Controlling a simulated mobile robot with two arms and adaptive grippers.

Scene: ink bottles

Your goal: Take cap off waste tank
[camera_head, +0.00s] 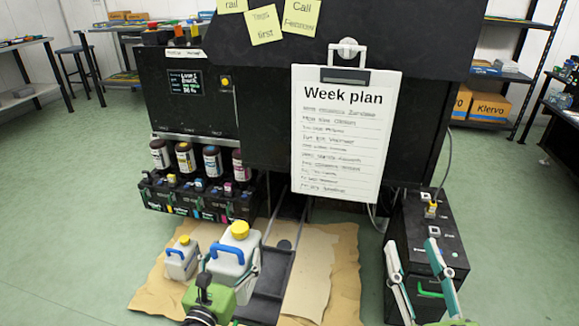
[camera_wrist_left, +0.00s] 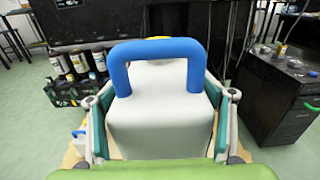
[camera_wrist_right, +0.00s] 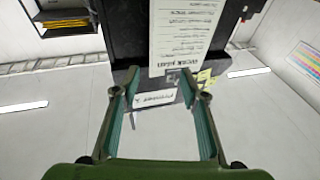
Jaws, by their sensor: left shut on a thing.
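A white tank (camera_head: 240,250) with a blue handle and a yellow cap (camera_head: 240,230) is on or just above the brown sheet. The cap is on the tank's top. My left gripper (camera_wrist_left: 160,98) is shut on the white tank, with one finger along each side; the left wrist view shows its blue handle (camera_wrist_left: 157,47) up close, hiding most of the cap. A smaller white tank (camera_head: 182,260), also with blue handle and yellow cap, stands to its left. My right gripper (camera_head: 411,242) is open and empty, raised in front of the black cabinet at right.
A black tray (camera_head: 272,275) lies right of the held tank on the brown sheet (camera_head: 343,270). The large black machine (camera_head: 270,160) stands behind, with several ink bottles (camera_head: 185,160) and a Week plan board (camera_head: 345,135). A black cabinet (camera_head: 440,230) stands at right.

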